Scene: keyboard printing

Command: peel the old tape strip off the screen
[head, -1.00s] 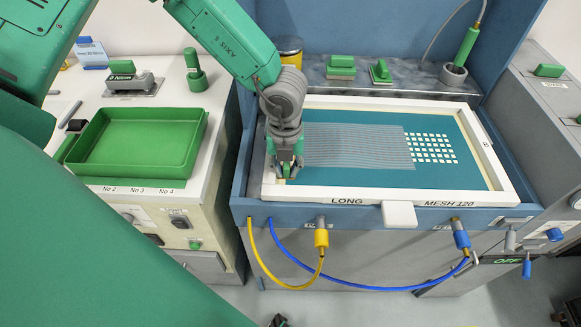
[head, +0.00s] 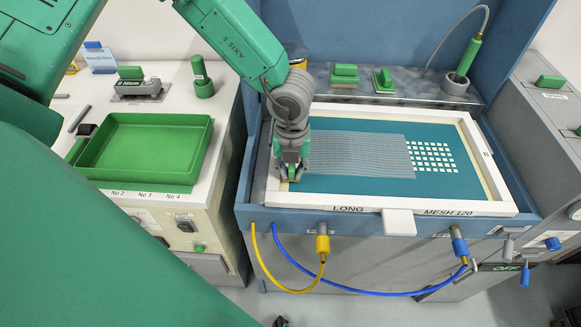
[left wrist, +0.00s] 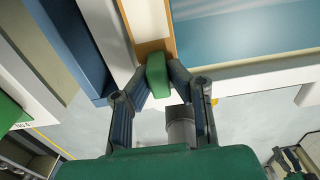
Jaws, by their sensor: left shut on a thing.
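The screen (head: 340,188) is a teal mesh in a white frame, printed with grey lines and pale squares. My left gripper (head: 291,177) is low over the left end of the mesh, beside the frame's inner edge. In the left wrist view its fingers (left wrist: 158,88) are shut on a small green piece (left wrist: 157,72). A tan strip (left wrist: 152,47) runs along the frame's inner side there and meets the green piece; I cannot tell whether they are joined. My right gripper (left wrist: 284,160) shows only small at the lower right of the wrist view, its jaws unclear.
A green tray (head: 140,170) stands on the white cabinet at left. A white handle (head: 398,220) juts from the frame's front. Yellow (head: 283,280) and blue (head: 380,289) hoses hang below. Green-handled tools (head: 344,75) stand on the ledge behind the screen.

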